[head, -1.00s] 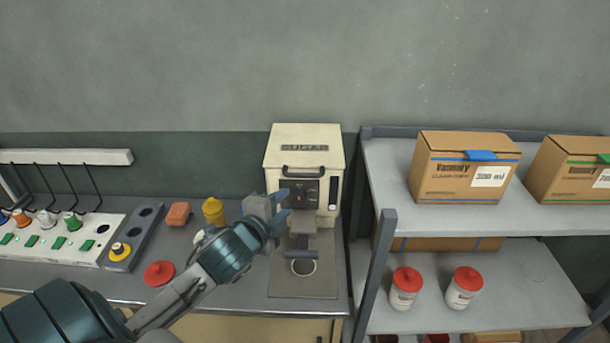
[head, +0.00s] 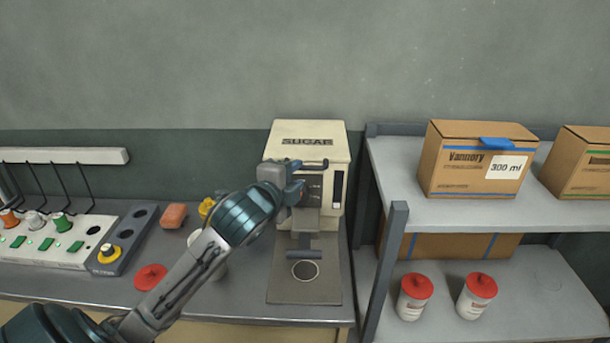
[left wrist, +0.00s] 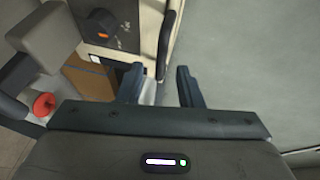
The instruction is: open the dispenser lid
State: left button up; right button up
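The cream sugar dispenser (head: 338,165) stands on the counter, its lid (head: 310,132) marked "SUGAR" and lying closed. A dark bar handle (head: 317,163) runs along the lid's front edge. My left gripper (head: 296,178) is in front of the dispenser, near the left part of the handle, and partly covers the front panel. In the left wrist view its two fingers (left wrist: 158,78) are apart with nothing gripped. The handle (left wrist: 163,50) shows just beyond and between the fingertips; I cannot tell whether they touch it. My right gripper is not in view.
A metal shelf (head: 398,265) with boxes (head: 470,160) and red-lidded jars (head: 414,297) stands close on the right. Left on the counter are a red lid (head: 150,277), a sponge-like block (head: 174,215) and a control panel (head: 50,240). The wall behind is clear.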

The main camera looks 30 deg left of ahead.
aim_at(304, 169)
pick_arm(q)
jog(key=shift+p+x, duration=0.5)
jog(key=shift+x, duration=2.25)
grip_shut()
